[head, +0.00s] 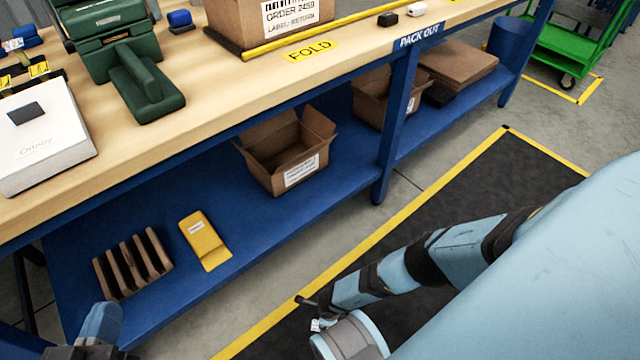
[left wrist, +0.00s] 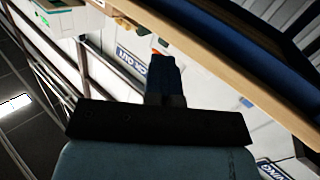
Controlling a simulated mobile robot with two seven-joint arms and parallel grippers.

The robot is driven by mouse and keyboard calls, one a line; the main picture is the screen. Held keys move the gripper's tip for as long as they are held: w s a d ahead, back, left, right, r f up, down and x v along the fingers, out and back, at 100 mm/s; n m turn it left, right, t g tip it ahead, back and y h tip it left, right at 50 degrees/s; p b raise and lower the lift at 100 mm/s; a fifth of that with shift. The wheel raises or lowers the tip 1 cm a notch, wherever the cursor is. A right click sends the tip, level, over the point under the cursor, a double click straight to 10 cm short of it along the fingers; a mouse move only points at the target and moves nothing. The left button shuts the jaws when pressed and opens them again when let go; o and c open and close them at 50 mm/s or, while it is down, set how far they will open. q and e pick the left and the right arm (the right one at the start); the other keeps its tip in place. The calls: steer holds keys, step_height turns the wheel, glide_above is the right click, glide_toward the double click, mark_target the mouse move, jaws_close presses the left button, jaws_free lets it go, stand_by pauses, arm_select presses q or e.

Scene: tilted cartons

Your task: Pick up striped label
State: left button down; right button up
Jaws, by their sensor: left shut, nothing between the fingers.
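I cannot clearly make out a separate striped label. Small yellow-and-black pieces (head: 38,69) lie at the bench's far left edge, too small to read. A white label with black bars (head: 295,14) is on the front of a brown carton on the bench. My left gripper (head: 100,322) is at the bottom left of the head view, low in front of the bench and away from both. In the left wrist view its blue fingers (left wrist: 163,75) are together and empty, pointing toward the bench edge. My right arm crosses the lower right; its gripper does not show.
The wooden bench top (head: 215,85) holds a white box (head: 50,145) and a green machine (head: 140,85). The blue lower shelf (head: 330,205) carries an open carton (head: 285,160), a yellow holder (head: 205,240) and a brown slotted rack (head: 130,265). Dark matting (head: 470,190) covers the floor.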

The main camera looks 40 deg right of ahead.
steer(key=shift+f+b, duration=0.55)
steer(key=shift+f, duration=0.35)
steer(key=f+b, duration=0.3)
steer(key=shift+s+a+f, duration=0.1)
steer(key=shift+s+f, duration=0.1)
steer(key=shift+f, duration=0.05)
steer(key=shift+f+b, duration=0.3)
steer(key=shift+b, duration=0.1)
steer(key=shift+f, duration=0.15)
arm_select(q)
steer(key=m, duration=0.1)
steer(key=w+a+m+t, duration=0.1)
steer(key=w+m+h, duration=0.1)
steer(key=shift+w+a+r+m+t, duration=0.15)
steer(key=shift+w+a+m+t, duration=0.1)
steer(key=shift+a+m+t, duration=0.05)
arm_select(e)
steer(key=c, duration=0.9)
